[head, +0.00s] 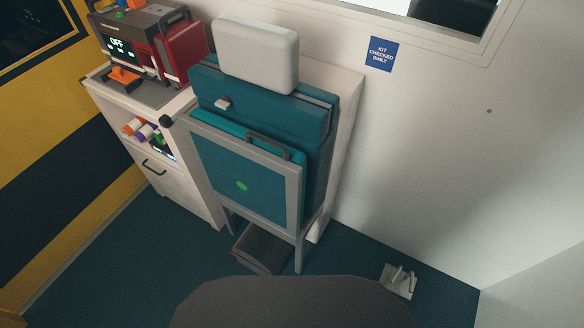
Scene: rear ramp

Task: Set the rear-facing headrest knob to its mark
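A pale grey headrest (256,55) stands on top of a teal seat back (265,100) in the middle left of the head view. A small light grey knob or lever (222,103) sticks out of the upper left of the seat back, below the headrest. It is too small to tell its setting, and I cannot make out a mark beside it. A green dot (241,186) shows on the teal panel (225,165) of the folded-up seat, which has a grey frame and a dark handle (268,143). Neither of my grippers is in view.
A white cabinet (190,190) stands left of the seat, carrying a device (135,48) reading OFF and a red case (183,50). A grey box (260,248) lies under the seat. A small bracket (399,281) is on the floor at right. Floor right of the seat is mostly clear.

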